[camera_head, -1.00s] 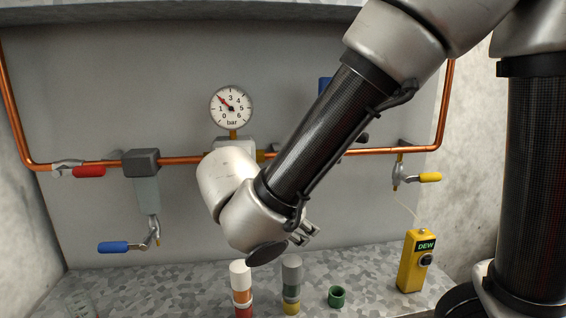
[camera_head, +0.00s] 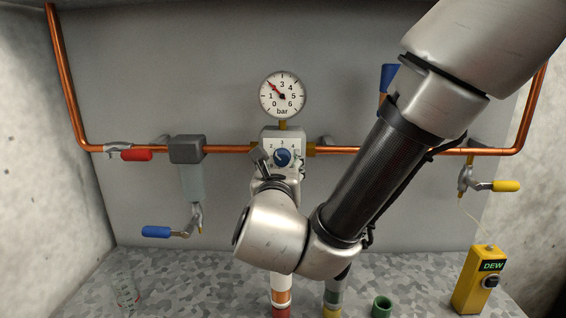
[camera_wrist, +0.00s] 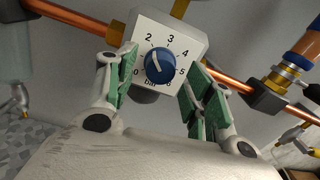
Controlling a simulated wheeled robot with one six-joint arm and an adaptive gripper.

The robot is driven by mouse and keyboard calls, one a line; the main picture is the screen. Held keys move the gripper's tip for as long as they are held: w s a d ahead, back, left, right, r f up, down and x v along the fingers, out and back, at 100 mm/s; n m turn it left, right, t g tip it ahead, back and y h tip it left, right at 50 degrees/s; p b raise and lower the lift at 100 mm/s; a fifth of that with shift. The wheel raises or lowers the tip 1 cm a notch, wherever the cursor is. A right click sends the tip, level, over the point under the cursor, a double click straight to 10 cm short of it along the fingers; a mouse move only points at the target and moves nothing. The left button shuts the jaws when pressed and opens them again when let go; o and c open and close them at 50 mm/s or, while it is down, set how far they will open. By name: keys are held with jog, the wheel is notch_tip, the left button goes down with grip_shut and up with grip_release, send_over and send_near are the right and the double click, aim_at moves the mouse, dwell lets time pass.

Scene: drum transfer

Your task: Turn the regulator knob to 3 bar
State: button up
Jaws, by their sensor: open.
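In the wrist view the knob (camera_wrist: 160,67) has a white mark pointing up and slightly left, near the 2. The round pressure gauge (camera_head: 283,94) above has its red needle pointing up-left, around 2. My gripper (camera_head: 281,165) is in front of the regulator. In the wrist view my gripper (camera_wrist: 164,78) is open, with one green-padded finger on each side of the knob. Gaps show between the pads and the knob.
A copper pipe (camera_head: 228,150) runs left and right of the regulator. It carries a red-handled valve (camera_head: 136,155) at left and a yellow-handled valve (camera_head: 505,186) at right. A yellow DEW meter (camera_head: 478,282) and a green cup (camera_head: 381,307) stand on the bench below.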

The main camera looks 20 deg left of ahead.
jog(key=shift+w+a, duration=0.2)
jog(key=shift+w, duration=0.7)
jog(key=c, duration=1)
jog(key=shift+m, duration=0.3)
jog(key=m, duration=0.4)
jog(key=shift+m, duration=2)
